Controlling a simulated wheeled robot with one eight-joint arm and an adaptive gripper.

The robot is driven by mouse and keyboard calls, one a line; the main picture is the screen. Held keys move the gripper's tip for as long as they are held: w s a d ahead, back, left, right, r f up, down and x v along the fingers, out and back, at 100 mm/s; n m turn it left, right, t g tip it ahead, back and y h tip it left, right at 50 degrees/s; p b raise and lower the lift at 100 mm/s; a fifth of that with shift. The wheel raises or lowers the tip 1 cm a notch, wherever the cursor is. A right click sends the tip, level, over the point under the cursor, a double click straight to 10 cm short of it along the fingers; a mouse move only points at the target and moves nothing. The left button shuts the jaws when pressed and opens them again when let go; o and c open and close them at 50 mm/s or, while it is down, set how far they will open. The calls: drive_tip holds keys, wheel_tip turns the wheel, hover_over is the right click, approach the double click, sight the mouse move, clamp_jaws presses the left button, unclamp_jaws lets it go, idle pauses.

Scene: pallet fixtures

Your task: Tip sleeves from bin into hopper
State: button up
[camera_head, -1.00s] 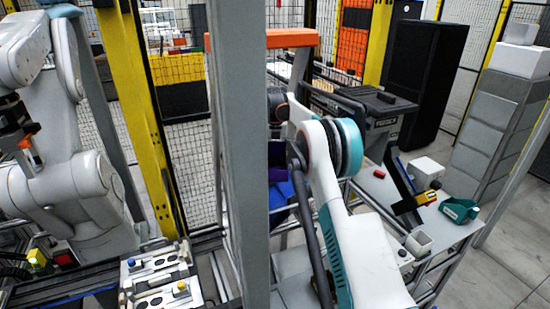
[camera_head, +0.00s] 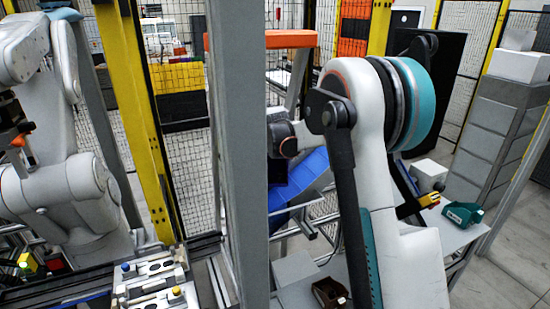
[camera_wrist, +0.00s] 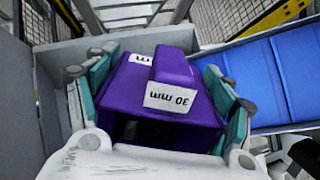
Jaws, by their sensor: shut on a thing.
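My gripper (camera_wrist: 157,70) has its teal fingers shut on the two sides of a purple bin (camera_wrist: 155,97) in the wrist view. The bin has white labels, and "30 mm" reads upside down. A dark opening shows at its near side; no sleeves can be made out. Grey walls, probably the hopper (camera_wrist: 50,65), stand to the left of and behind the bin; I cannot tell whether they touch.
Blue sloped panels (camera_wrist: 288,78) lie right of the bin; similar blue panels (camera_head: 300,178) show behind my arm. A grey post (camera_head: 238,160) stands close to my arm.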

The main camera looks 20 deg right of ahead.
drive_tip(key=s+t+b, duration=0.1)
drive_tip(key=s+a+r+t+h+b, duration=0.1)
drive_tip(key=s+t, duration=0.1)
drive_tip(key=shift+a+b, duration=0.15)
drive_tip(key=shift+b, duration=0.15)
drive_tip(key=s+t+b, duration=0.1)
drive_tip(key=b, duration=0.1)
drive_tip(key=s+a+t+h+b, duration=0.1)
drive_tip(key=s+t+b, duration=0.1)
drive_tip(key=s+a+t+h+b, duration=0.1)
drive_tip(key=s+t+b, duration=0.1)
drive_tip(key=shift+a+f, duration=0.1)
drive_tip(key=s+a+f+t+h+b, duration=0.2)
drive_tip(key=s+t+b, duration=0.6)
drive_tip(key=b, duration=1)
drive_tip(key=shift+a+f+t+h, duration=0.2)
drive_tip(key=shift+a+t+h, duration=0.2)
drive_tip(key=shift+a+h, duration=0.5)
idle(0.4)
drive_tip(key=shift+s+d+b, duration=0.15)
drive_tip(key=shift+s+b, duration=0.05)
drive_tip(key=shift+b, duration=0.25)
drive_tip(key=shift+s+h, duration=0.1)
drive_tip(key=shift+h, duration=0.2)
idle(0.8)
